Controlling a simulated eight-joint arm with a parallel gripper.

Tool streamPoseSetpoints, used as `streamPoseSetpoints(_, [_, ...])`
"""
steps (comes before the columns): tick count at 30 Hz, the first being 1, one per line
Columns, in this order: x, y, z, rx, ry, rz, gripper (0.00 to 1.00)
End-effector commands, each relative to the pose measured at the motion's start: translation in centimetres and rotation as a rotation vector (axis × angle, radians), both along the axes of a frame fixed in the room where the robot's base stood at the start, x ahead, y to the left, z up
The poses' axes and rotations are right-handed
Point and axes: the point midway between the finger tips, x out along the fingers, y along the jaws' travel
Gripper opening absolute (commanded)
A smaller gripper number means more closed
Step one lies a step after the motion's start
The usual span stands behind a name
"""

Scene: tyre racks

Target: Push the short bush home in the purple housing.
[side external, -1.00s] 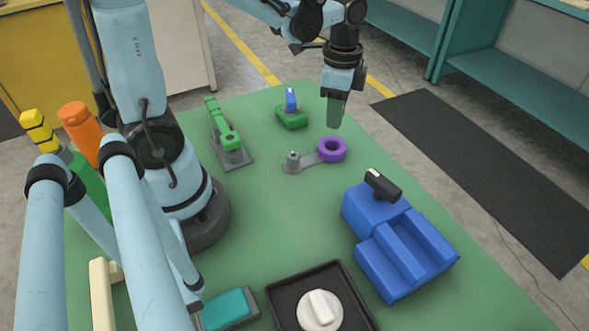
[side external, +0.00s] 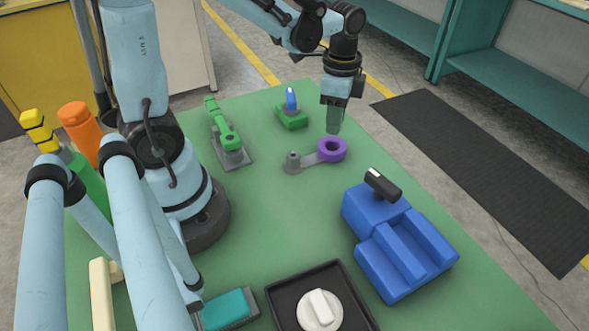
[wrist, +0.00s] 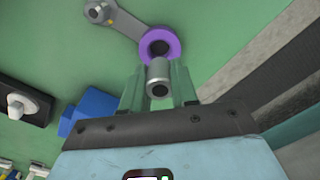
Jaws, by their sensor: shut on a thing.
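The purple housing (side external: 332,150) is a ring at the end of a grey link lying on the green table. In the wrist view the purple housing (wrist: 172,41) shows its dark round bore, partly covered by the bush. My gripper (side external: 334,129) points down just above and behind the housing in the side view. In the wrist view my gripper (wrist: 158,88) has its greenish fingers shut on the short bush (wrist: 159,72), a grey metal sleeve with a hole through it. The bush appears apart from the housing. The fingers hide the bush in the side view.
The grey link's other end has a post (side external: 292,161). A blue stepped block (side external: 400,245) stands front right, with a black tray (side external: 280,296) at the front. A green clamp (side external: 225,135) and a green-and-blue block (side external: 292,117) stand behind. The table around the housing is mostly clear.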

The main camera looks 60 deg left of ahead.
Motion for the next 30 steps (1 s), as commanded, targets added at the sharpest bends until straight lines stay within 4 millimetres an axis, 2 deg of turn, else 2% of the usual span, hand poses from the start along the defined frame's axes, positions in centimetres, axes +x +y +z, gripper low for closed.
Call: streamPoseSetpoints(30, [0.0,0.0,-2.8,0.000,0.000,0.000,0.00])
